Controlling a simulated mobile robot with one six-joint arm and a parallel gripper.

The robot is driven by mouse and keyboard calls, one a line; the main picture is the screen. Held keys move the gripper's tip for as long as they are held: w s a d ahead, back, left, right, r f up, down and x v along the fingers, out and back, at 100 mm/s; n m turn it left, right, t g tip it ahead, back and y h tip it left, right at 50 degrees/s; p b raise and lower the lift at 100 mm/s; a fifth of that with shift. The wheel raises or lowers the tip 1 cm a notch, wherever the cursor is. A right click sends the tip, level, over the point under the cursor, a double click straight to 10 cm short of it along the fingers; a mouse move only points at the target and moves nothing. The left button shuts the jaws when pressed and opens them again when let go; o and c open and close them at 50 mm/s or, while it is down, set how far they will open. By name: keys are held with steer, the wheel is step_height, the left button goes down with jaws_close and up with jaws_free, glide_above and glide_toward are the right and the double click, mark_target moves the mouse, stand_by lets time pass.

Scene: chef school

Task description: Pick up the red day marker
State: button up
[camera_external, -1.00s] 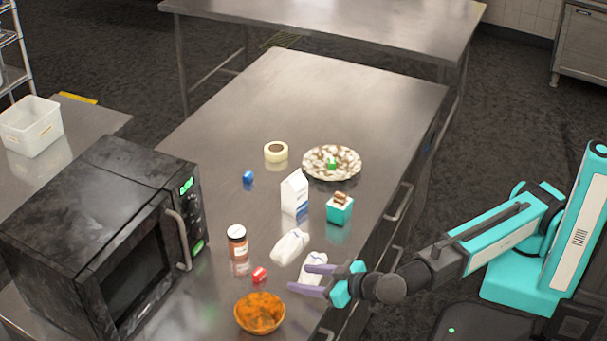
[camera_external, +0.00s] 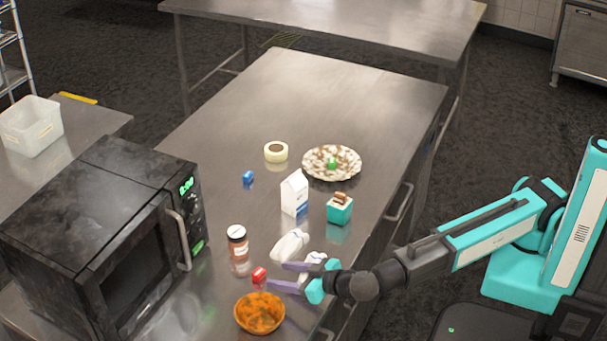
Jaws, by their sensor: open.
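The red day marker (camera_external: 259,274) is a small red block with a white mark, lying on the steel table between the spice jar and the orange bowl. My gripper (camera_external: 276,275) has purple fingers and is open. Its fingertips are just to the right of the red marker, close to it. Whether a finger touches the marker I cannot tell. A blue block (camera_external: 248,177) of similar size lies farther back, and a green one (camera_external: 332,163) sits on the patterned plate.
An orange bowl (camera_external: 259,313) stands just in front of the marker, and a jar (camera_external: 238,243) behind it. White packets (camera_external: 289,245) lie beside my gripper. A black microwave (camera_external: 110,240) stands at left. A milk carton (camera_external: 294,193), teal toaster-like item (camera_external: 340,209), tape roll (camera_external: 276,151) and plate (camera_external: 318,176) are farther back.

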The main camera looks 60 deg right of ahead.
mark_target(263, 273)
steer(key=shift+w+f, duration=0.2)
steer(key=shift+w, duration=0.35)
steer(key=shift+w, duration=0.1)
steer(key=shift+f+p+x, duration=0.1)
steer(key=shift+p+x, duration=0.45)
steer(key=shift+x, duration=0.7)
steer(key=shift+f+p+x, duration=0.15)
steer(key=shift+p+x, duration=0.4)
steer(key=shift+x, duration=0.7)
steer(key=shift+a, duration=0.15)
steer(key=c, duration=1.1)
steer(key=shift+r, duration=0.1)
steer(key=shift+r+b, duration=1.05)
steer(key=shift+r, duration=3.85)
